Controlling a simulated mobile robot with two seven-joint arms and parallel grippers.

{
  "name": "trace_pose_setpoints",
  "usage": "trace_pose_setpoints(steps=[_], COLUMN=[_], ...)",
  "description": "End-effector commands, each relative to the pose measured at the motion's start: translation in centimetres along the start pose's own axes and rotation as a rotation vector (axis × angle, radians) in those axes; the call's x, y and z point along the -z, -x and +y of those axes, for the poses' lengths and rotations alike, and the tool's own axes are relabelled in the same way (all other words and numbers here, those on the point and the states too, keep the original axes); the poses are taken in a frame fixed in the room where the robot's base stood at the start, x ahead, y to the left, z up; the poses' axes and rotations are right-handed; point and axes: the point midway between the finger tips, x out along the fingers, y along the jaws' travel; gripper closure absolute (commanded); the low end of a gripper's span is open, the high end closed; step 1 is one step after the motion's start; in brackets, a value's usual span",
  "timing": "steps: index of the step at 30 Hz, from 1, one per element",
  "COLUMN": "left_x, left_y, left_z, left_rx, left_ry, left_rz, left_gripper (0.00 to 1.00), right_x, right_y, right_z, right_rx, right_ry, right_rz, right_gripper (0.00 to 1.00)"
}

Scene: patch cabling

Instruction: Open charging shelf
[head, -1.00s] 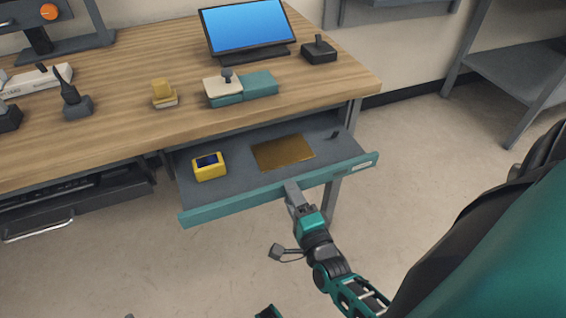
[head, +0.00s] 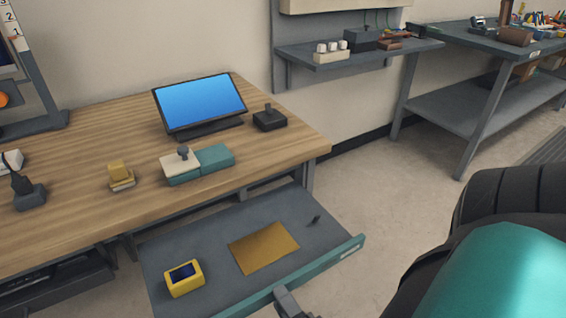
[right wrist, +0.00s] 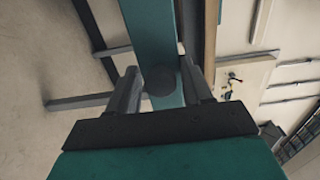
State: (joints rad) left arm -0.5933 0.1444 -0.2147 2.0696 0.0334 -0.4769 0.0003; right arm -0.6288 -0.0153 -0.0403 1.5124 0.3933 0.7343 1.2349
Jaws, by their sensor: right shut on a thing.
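The charging shelf (head: 200,238) is a grey pull-out tray with a teal front edge, standing out from under the wooden desk. In the right wrist view its teal front (right wrist: 150,30) runs between my fingers. My right gripper (head: 288,299) is at that front edge at the bottom of the head view, mostly cut off by the frame. In the right wrist view my right gripper (right wrist: 160,85) is shut on the shelf front, with a dark round part between the fingers. My left gripper is not in view.
The desk (head: 80,205) holds a monitor (head: 200,103) and a teal and cream block (head: 213,158). Clear floor (head: 400,185) lies to the right.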

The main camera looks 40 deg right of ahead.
Motion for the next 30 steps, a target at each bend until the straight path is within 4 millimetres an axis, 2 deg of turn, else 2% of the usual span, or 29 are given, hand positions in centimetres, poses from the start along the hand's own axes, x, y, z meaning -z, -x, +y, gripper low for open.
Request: trace_pose_setpoints(steps=[2,3,4,13,24,30], left_x=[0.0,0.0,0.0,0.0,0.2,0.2], left_y=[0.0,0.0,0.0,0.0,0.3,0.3], left_z=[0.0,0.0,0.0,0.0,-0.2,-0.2], left_rx=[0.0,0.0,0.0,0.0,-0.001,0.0], left_ry=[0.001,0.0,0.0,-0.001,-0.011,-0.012], left_rz=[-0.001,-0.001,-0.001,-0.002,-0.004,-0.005], left_gripper=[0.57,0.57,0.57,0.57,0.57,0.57], right_x=[-0.1,-0.1,-0.1,0.0,0.0,-0.1], right_y=[-0.1,-0.1,-0.1,0.3,5.9,7.3], right_z=[-0.2,-0.2,-0.2,-0.1,-0.1,-0.1], right_rx=[0.007,0.007,0.007,0.001,0.001,0.005], right_ry=[-0.001,-0.001,-0.001,0.0,0.0,0.0], right_rz=[0.0,0.0,0.0,-0.001,-0.002,-0.001], right_gripper=[1.0,0.47,0.44,0.44,0.44,0.44])
